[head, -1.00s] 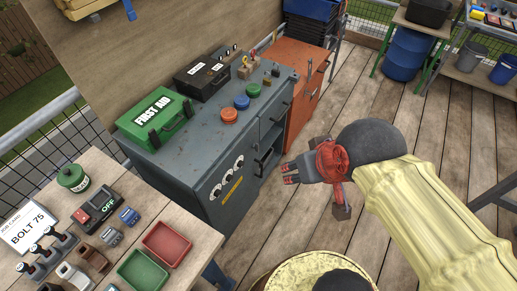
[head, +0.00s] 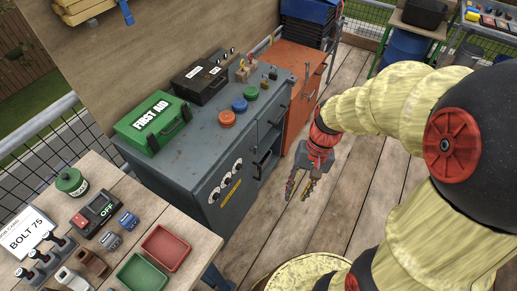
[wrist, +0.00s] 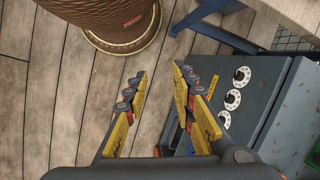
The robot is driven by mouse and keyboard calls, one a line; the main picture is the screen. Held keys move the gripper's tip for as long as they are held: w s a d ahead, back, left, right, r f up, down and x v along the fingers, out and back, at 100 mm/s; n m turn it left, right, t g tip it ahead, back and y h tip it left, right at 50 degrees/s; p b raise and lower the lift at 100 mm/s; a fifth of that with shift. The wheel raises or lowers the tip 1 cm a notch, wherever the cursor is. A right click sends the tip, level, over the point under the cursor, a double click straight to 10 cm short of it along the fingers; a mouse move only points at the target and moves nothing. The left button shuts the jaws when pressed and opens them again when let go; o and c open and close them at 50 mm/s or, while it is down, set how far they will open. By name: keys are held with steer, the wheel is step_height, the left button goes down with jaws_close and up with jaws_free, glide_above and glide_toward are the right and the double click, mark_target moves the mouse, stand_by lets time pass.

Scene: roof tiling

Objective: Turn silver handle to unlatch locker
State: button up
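The orange locker (head: 300,62) stands at the far end of the grey cabinet (head: 200,150). A thin upright silver handle (head: 307,72) shows small near its front top edge; its exact latch position is too small to tell. My gripper (head: 299,188) hangs in front of the grey cabinet, pointing down, its fingers apart and empty. It is nearer the camera than the locker and touches neither. In the wrist view my gripper (wrist: 160,85) is open above the floor, with the grey cabinet's dials (wrist: 233,98) to its right. The locker is not seen there.
The grey cabinet bears a green first aid box (head: 153,125), a black case (head: 201,78) and coloured knobs. A wooden table (head: 120,215) with trays and switches is at lower left. A round drum-like thing (wrist: 115,25) stands near the gripper. The plank floor (head: 350,180) is clear.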

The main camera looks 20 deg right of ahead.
steer(key=w+a+f+m+g+y, duration=0.1)
steer(key=w+a+f+m+y, duration=0.15)
steer(key=f, duration=0.25)
steer(key=w+a+f+m+y, duration=0.1)
steer(key=a+f+m+y, duration=0.1)
steer(key=f+m+y, duration=0.3)
steer(key=m+t+y, duration=0.2)
steer(key=m+t, duration=1.3)
steer(key=t, duration=0.1)
glide_toward(254, 150)
step_height(254, 150, up, 2)
steer(key=b+x, duration=0.1)
steer(key=x, duration=0.7)
steer(key=shift+w+d+b, duration=0.2)
steer(key=shift+b, duration=0.15)
steer(key=shift+c, duration=0.9)
steer(key=c, duration=0.4)
jaws_close()
